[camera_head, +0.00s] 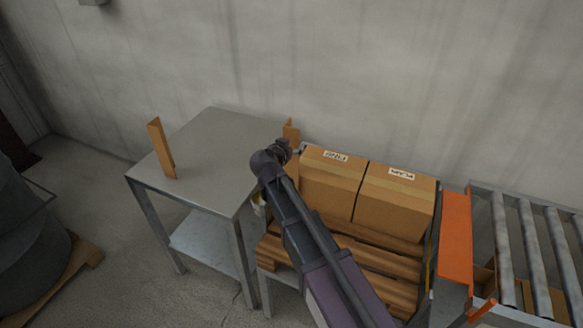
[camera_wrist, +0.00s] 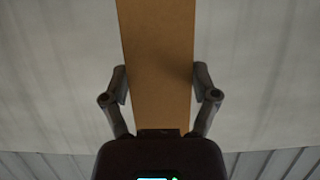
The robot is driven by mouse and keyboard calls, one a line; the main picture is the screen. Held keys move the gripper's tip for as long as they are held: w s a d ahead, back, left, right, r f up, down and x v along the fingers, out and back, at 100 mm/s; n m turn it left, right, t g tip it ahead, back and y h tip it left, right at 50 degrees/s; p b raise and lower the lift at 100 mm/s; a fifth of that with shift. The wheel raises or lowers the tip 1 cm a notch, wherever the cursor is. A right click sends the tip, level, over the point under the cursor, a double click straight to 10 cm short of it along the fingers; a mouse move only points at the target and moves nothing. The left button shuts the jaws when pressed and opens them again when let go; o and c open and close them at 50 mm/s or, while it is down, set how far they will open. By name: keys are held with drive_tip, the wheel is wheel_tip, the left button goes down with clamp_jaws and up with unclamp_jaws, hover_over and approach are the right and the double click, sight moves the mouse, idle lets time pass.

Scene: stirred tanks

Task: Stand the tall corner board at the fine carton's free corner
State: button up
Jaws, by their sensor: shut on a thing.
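My gripper (camera_head: 282,148) is shut on a brown corner board (camera_head: 291,131), whose top shows just above the gripper in the head view. In the wrist view the board (camera_wrist: 157,45) runs between the two fingers of my gripper (camera_wrist: 160,82). The held board is beside the left end of the left carton (camera_head: 331,183); its lower part is largely hidden by my arm, so contact is unclear. A right carton (camera_head: 397,200) stands close beside the left one. Both carry white labels too small to read. Another corner board (camera_head: 160,148) stands upright on the steel table.
The steel table (camera_head: 215,140) is mostly bare, left of the cartons. The cartons stand on a wooden pallet (camera_head: 375,262). An orange panel (camera_head: 456,235) and roller conveyor (camera_head: 535,250) are at the right. A wall rises close behind.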

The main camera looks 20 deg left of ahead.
drive_tip(key=shift+f+b, duration=0.35)
drive_tip(key=shift+f, duration=0.35)
wheel_tip(320, 180, down, 4)
drive_tip(key=b, duration=0.4)
drive_tip(key=shift+f, duration=0.15)
drive_tip(key=shift+f+b, duration=0.2)
drive_tip(key=shift+b, duration=0.2)
drive_tip(key=o, duration=1.1)
drive_tip(key=shift+r, duration=0.1)
drive_tip(key=shift+r, duration=0.1)
drive_tip(key=p, duration=0.5)
approach(291, 162)
drive_tip(key=shift+r+v, duration=0.25)
drive_tip(key=shift+v, duration=0.9)
